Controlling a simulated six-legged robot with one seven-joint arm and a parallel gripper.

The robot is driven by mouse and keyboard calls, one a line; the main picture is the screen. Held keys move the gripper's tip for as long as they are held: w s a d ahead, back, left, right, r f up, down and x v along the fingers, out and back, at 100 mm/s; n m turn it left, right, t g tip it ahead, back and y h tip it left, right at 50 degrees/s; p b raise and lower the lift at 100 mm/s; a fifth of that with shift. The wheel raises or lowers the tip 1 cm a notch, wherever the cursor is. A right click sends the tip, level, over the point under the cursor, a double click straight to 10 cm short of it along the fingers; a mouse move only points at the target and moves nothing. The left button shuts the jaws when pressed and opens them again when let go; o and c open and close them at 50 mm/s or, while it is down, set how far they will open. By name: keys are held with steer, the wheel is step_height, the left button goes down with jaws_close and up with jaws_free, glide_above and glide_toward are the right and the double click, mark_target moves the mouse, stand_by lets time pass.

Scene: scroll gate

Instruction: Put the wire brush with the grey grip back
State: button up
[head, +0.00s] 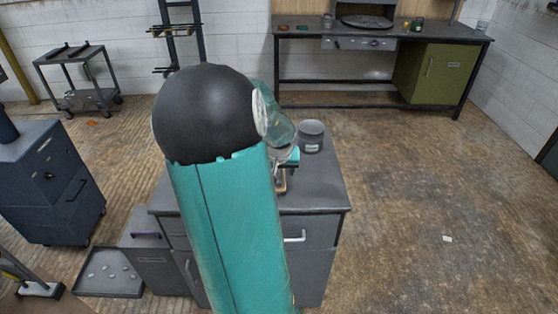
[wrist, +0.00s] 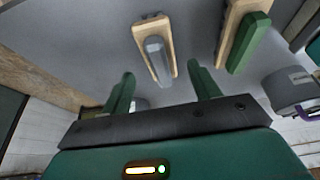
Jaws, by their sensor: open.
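The wire brush with the grey grip (wrist: 157,50) lies on the grey cabinet top (wrist: 100,40), its wooden body pale. In the wrist view it is just beyond and between the fingertips of my gripper (wrist: 161,70). My gripper is open, and its two green fingers are apart with nothing held. A second brush, with a green grip (wrist: 248,42), lies to the right of the first. In the head view my arm hides most of the cabinet top (head: 325,185), and only part of a brush (head: 282,182) shows below my gripper.
A grey labelled canister (head: 311,136) stands on the cabinet top; it also shows in the wrist view (wrist: 290,90). A low tray (head: 112,285) with several small discs is at the lower left. A workbench (head: 440,36) and a cart (head: 80,68) stand behind.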

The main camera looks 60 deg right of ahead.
steer(key=v, duration=0.8)
steer(key=shift+w+a, duration=0.1)
steer(key=w+a+r+n+t+y, duration=0.1)
steer(key=w+a+r+n, duration=0.2)
steer(key=w+a, duration=0.55)
steer(key=w+a+r+n+t+y, duration=0.2)
steer(key=w+a, duration=0.1)
steer(key=a, duration=1)
steer(key=s+a+r+n, duration=0.2)
steer(key=s+a+n, duration=0.1)
steer(key=a, duration=0.8)
steer(key=s+a+r+n+y, duration=0.1)
steer(key=a+n, duration=0.3)
steer(key=a, duration=0.8)
steer(key=shift+s+r+n+t, duration=0.3)
steer(key=shift+s+r, duration=0.25)
steer(key=shift+s, duration=0.3)
steer(key=shift+a, duration=0.1)
